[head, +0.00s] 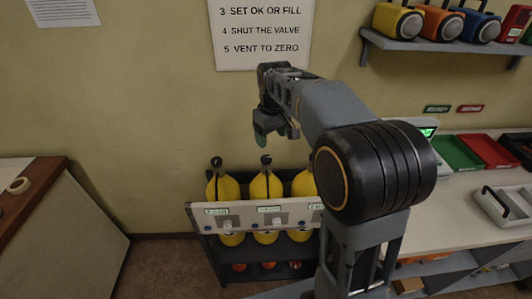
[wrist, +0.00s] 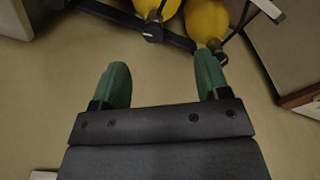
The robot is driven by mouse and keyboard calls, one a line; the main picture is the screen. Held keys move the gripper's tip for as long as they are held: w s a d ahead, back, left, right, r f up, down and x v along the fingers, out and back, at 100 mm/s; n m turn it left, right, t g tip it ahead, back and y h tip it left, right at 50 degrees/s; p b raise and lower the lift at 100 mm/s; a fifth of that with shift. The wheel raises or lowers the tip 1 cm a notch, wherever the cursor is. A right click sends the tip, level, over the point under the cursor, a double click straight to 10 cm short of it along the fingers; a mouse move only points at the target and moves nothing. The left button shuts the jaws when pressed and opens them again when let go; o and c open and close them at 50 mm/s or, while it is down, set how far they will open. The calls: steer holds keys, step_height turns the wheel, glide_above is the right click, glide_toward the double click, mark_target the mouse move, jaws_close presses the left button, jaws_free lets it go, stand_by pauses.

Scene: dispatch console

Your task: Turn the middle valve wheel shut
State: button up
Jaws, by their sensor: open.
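The rack holds three yellow cylinders in a row. The middle cylinder (head: 266,187) stands upright with a dark valve wheel (head: 266,159) on top. My gripper (head: 276,133) hangs a little above that wheel in the head view, pointing down, apart from it as far as I can tell. In the wrist view my gripper (wrist: 163,82) has its two green fingers spread wide with nothing between them. Two dark valve wheels show beyond the fingers, one at the top (wrist: 153,32) and one by the right fingertip (wrist: 220,58); I cannot tell which is the middle one.
The left cylinder (head: 222,188) also has a dark wheel (head: 217,161); the right cylinder (head: 304,183) has its top hidden by my arm. A white labelled panel (head: 248,224) crosses the rack's front. A shelf (head: 440,47) and a counter with trays (head: 490,152) stand right.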

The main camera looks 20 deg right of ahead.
steer(key=n, duration=0.1)
glide_above(266, 158)
steer(key=s, duration=0.1)
steer(key=g, duration=0.1)
steer(key=shift+n, duration=0.4)
steer(key=f, duration=0.4)
steer(key=f+p, duration=0.1)
steer(key=f, duration=0.4)
steer(key=w+f, duration=0.1)
steer(key=f, duration=0.4)
steer(key=shift+f, duration=0.2)
steer(key=shift+c, duration=0.2)
steer(key=c, duration=0.9)
